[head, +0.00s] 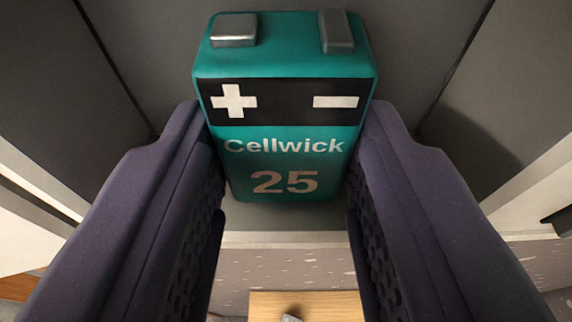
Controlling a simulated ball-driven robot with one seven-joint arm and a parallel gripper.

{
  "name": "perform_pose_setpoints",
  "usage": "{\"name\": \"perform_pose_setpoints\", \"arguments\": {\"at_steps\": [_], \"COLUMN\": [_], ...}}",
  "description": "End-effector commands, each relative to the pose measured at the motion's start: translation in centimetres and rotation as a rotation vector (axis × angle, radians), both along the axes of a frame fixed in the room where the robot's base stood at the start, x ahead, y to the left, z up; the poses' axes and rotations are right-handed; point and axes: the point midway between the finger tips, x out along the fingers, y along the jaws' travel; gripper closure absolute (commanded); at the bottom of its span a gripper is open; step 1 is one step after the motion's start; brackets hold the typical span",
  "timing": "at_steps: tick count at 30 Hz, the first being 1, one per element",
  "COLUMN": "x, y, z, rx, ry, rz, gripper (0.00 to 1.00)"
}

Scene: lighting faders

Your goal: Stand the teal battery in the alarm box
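The teal battery (285,133) stands upright in the head view, with plus and minus signs on a black band, the word "Cellwick" and the number 25 on its front. Two metal terminals sit on its top. My gripper (288,165) has one dark purple padded finger at each side of the battery. The fingers touch or nearly touch its sides, but I cannot tell whether they press on it. The battery is inside a grey-walled recess (65,75) that looks like the alarm box; its base is near the recess's front edge.
Pale frame edges (530,185) flank the recess at left and right. Below it is a speckled grey surface (235,262) and a light wooden piece (310,303) with a small metal item on it, partly cut off. A dark shadow lies on the right wall.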

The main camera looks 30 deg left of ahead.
Motion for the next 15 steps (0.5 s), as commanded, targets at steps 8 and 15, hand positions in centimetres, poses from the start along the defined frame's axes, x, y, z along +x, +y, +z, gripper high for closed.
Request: {"name": "perform_pose_setpoints", "arguments": {"at_steps": [8,15], "x": [-0.01,-0.64], "y": [0.0,-0.47], "z": [0.01,0.75], "rx": [-0.001,-0.002], "ry": [-0.001,-0.001], "rz": [0.0,0.0], "gripper": [0.37,0.37]}}
